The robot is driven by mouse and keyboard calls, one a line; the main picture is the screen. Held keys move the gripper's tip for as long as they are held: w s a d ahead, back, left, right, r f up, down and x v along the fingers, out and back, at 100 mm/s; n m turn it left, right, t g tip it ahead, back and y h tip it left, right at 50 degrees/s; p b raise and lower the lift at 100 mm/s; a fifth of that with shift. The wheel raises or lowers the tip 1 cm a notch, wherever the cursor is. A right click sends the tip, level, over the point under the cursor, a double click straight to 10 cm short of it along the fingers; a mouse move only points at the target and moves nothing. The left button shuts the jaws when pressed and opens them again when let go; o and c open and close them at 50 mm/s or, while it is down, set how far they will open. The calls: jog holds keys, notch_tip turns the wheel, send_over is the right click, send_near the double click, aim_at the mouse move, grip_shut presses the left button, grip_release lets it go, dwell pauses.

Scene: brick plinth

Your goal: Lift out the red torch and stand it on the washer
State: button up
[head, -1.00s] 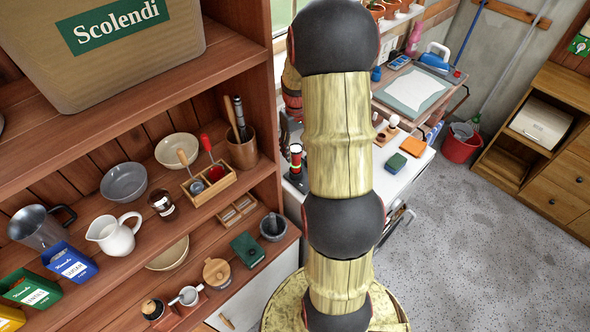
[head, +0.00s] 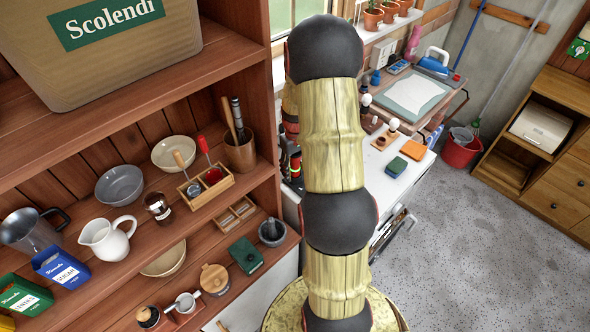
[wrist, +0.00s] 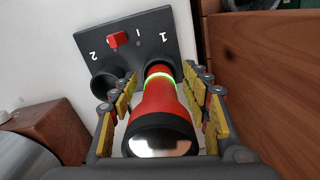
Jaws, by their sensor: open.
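The red torch (wrist: 160,103) stands in socket 1 of a dark grey holder (wrist: 128,42). It has a glowing green ring and a black end with a shiny face towards the wrist camera. My gripper (wrist: 160,80) is open, with one finger on each side of the torch; I cannot tell whether either touches it. Socket 2 beside it is empty, and a red switch sits on the holder. The holder rests on a white top, apparently the washer (head: 388,190).
An orange sponge-like block (head: 413,149) and a green one (head: 397,166) lie on the white top, near a small stand with white knobs (head: 386,136). A wooden shelf unit (head: 262,192) rises close on the left.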

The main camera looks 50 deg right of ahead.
jog(key=shift+c, duration=0.4)
jog(key=c, duration=1.1)
jog(key=shift+r, duration=0.1)
grip_shut()
